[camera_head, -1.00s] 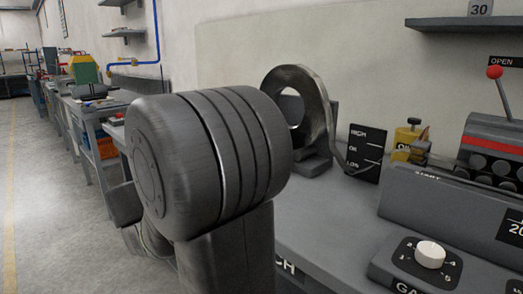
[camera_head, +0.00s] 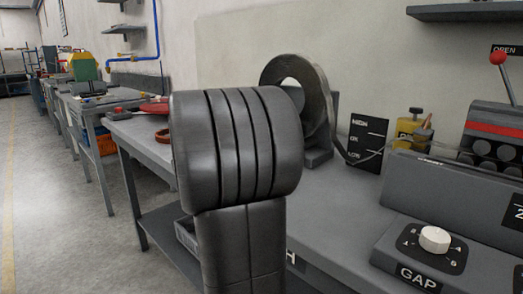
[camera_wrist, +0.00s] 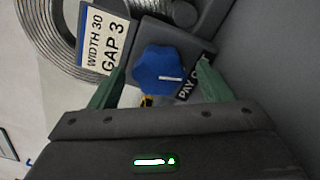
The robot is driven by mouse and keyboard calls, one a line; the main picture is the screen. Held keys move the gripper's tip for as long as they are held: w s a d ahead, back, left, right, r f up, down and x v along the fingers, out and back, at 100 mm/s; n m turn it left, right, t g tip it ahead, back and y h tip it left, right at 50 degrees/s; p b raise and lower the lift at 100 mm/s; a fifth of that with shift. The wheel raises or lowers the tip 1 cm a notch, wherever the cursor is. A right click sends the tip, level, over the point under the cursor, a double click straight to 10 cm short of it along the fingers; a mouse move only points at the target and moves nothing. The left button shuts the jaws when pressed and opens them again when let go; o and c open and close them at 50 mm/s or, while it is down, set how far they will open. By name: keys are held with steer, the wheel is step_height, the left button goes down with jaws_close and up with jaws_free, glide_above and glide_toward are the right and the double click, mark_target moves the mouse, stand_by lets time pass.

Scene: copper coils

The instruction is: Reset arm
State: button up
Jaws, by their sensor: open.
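In the wrist view my gripper (camera_wrist: 152,92) is open, with its two green fingers apart. Between and beyond the fingertips shows a blue knob (camera_wrist: 158,72) with a white mark, on a grey housing. I cannot tell how far the fingers are from the knob. In the head view my arm's dark rounded joint fills the middle and hides part of the bench. My gripper is not seen in the head view.
A metal coil (camera_head: 323,105) stands on the grey bench (camera_head: 340,215). A HIGH/LOW panel (camera_head: 365,142), a yellow oiler (camera_head: 407,132), a red-knobbed lever (camera_head: 498,60) and a white GAP dial (camera_head: 434,239) are to the right. A sign (camera_wrist: 102,52) reads WIDTH 30, GAP 3. Open floor lies left.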

steer(key=shift+a+r+n+p, duration=0.1)
steer(key=shift+r+n+p, duration=0.1)
steer(key=shift+n+p, duration=1.7)
steer(key=shift+a+r+n+p, duration=0.15)
steer(key=shift+n+p, duration=0.85)
steer(key=shift+p, duration=1.8)
steer(key=n+p, duration=0.5)
steer(key=p, duration=0.2)
steer(key=shift+p, duration=0.4)
steer(key=shift+s+a+f, duration=0.1)
steer(key=shift+a+f, duration=0.05)
steer(key=shift+a, duration=0.05)
steer(key=shift+s+a, duration=0.25)
steer(key=shift+s, duration=0.05)
